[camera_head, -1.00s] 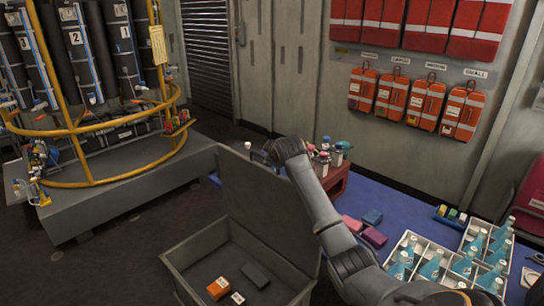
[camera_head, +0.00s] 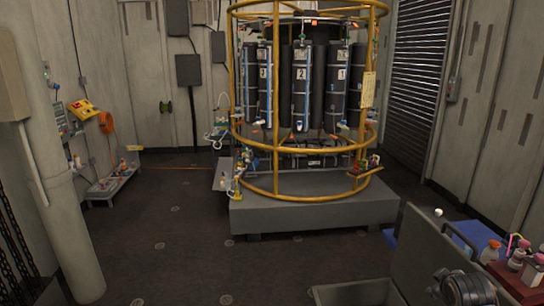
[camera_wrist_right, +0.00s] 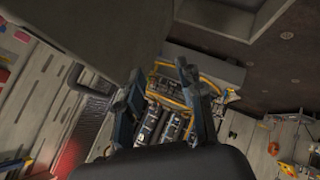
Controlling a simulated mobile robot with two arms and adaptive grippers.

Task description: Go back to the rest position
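My right arm shows at the lower right of the head view, beside the raised grey lid (camera_head: 422,250); its fingers cannot be made out there. In the right wrist view my right gripper (camera_wrist_right: 160,70) has its two fingers apart, with nothing between them but the distant rosette. My left gripper is in neither view.
The rosette (camera_head: 300,194), with dark numbered bottles in a yellow frame, stands on a grey plinth (camera_head: 310,211). The grey case (camera_head: 350,292) is cut off at the bottom. Small bottles (camera_head: 517,252) stand at right. A pillar (camera_head: 62,190) is at left. Dark floor between is clear.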

